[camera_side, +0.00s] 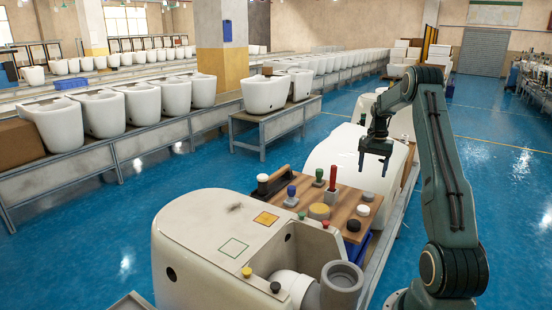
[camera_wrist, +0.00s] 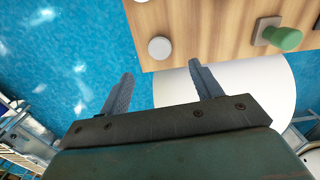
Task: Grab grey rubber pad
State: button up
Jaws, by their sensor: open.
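My gripper (camera_side: 374,162) is open and empty, pointing down above a white ceramic piece behind the tool board. In the wrist view its two fingers (camera_wrist: 161,70) are spread with nothing between them. I cannot pick out the grey rubber pad for certain. The wooden tool board (camera_side: 340,207) carries a green-topped tool (camera_side: 319,174), a red-handled one (camera_side: 332,180), a blue-topped one (camera_side: 291,195), and round white and black pieces. In the wrist view a green knob (camera_wrist: 284,38) has a greyish base, and a white disc (camera_wrist: 160,48) sits near the board's edge.
A white toilet (camera_side: 190,235) in front bears an orange square (camera_side: 266,218), a green outlined square (camera_side: 233,247) and a dark smudge (camera_side: 234,206). A grey pipe fitting (camera_side: 342,280) stands at the front. Rows of toilets line the conveyors behind. Air around my gripper is clear.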

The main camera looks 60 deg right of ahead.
send_over(369, 194)
jog(key=shift+w+a+f, duration=0.1)
jog(key=shift+f, duration=1.05)
jog(key=shift+a+f, duration=0.1)
jog(key=shift+f, duration=1.05)
jog(key=shift+f, duration=0.1)
jog(key=shift+d+f, duration=0.1)
jog(key=shift+f, duration=2.4)
jog(key=shift+c, duration=0.2)
jog(key=c, duration=1)
